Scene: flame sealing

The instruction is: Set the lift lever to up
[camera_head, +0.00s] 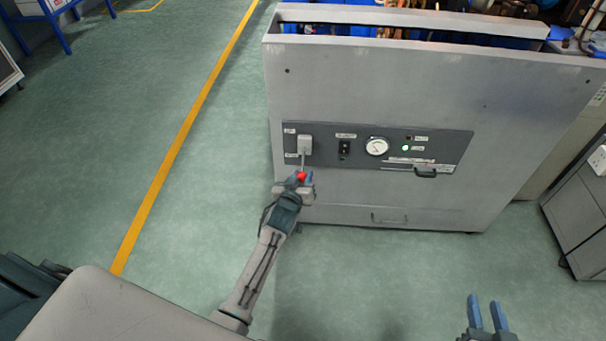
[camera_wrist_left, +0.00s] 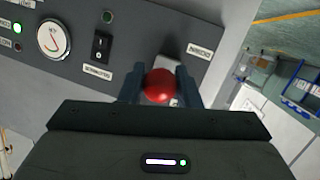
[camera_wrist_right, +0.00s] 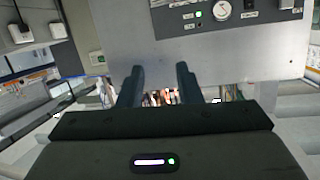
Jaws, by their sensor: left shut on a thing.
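The lift lever has a pale square mount (camera_head: 305,144) at the left end of the dark control panel. Its thin rod hangs down from the mount to a red ball knob (camera_head: 301,176). My left gripper (camera_head: 302,180) is shut on the red knob. In the left wrist view the knob (camera_wrist_left: 159,86) sits between the two fingers, and the rod behind it is mostly hidden. Small labels are above and below the lever, too small to read in the head view. My right gripper (camera_head: 485,300) is open and empty, away from the panel at the lower right.
The control panel (camera_head: 320,155) also carries a black rocker switch (camera_head: 344,148), a round gauge (camera_head: 377,146), a lit green lamp (camera_head: 405,148) and a black handle (camera_head: 426,172). It is on a large grey machine (camera_head: 380,85). A grey cabinet (camera_head: 582,215) stands right.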

